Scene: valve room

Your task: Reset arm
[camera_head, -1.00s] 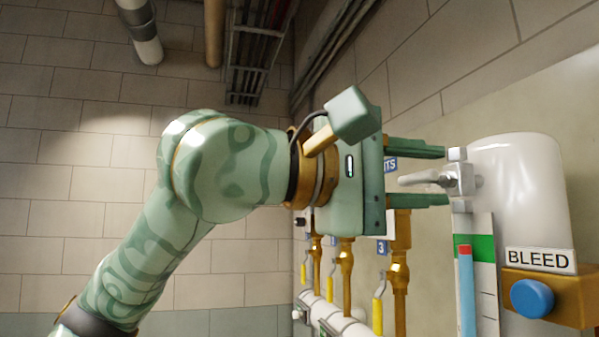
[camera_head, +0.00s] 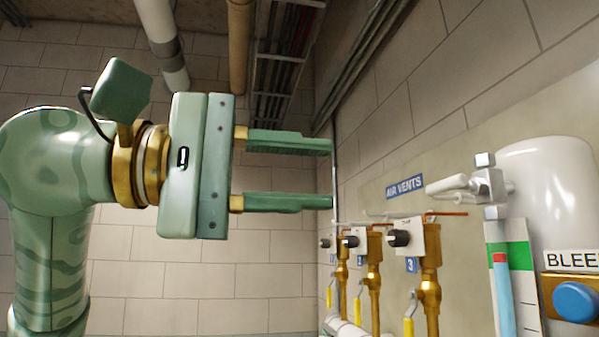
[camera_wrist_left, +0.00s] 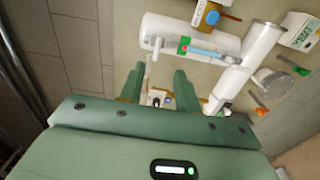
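My left gripper (camera_head: 331,174) is open and empty in the head view, its two green fingers apart and pointing right. It is left of the white valve lever (camera_head: 447,185) on the tank fitting, with clear space between them. In the left wrist view the gripper (camera_wrist_left: 158,82) also shows open, its fingers toward the wall, with the white tank (camera_wrist_left: 190,37) beyond. My right gripper is not in view.
Brass air vent valves with dark knobs, such as the one numbered 3 (camera_head: 399,238), line the wall under the AIR VENTS sign (camera_head: 404,187). A gauge (camera_head: 506,275) and a blue BLEED button (camera_head: 576,302) are at the right. Pipes (camera_head: 240,45) run overhead.

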